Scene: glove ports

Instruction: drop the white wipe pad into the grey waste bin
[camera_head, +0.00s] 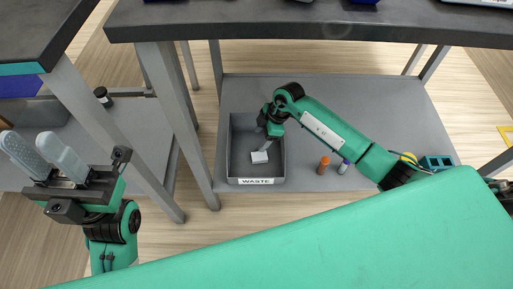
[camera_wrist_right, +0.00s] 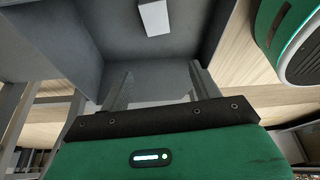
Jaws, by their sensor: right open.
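The white wipe pad (camera_head: 260,157) lies on the floor of the grey waste bin (camera_head: 257,174), which carries a WASTE label on its front. The pad also shows in the right wrist view (camera_wrist_right: 154,17), inside the bin, apart from the fingers. My right gripper (camera_head: 268,143) reaches over the bin from the right, close to the pad; in the right wrist view its fingers (camera_wrist_right: 160,85) are spread with nothing between them. My left gripper (camera_head: 45,152) is at the far left, its two pale fingers apart and empty, away from the bin.
The bin stands on a grey lower shelf (camera_head: 300,92) under a dark worktop (camera_head: 330,25). An orange bottle (camera_head: 323,165) and a white-and-purple bottle (camera_head: 343,167) stand right of the bin. A teal block (camera_head: 437,163) is further right. Table legs (camera_head: 178,125) stand left of the bin.

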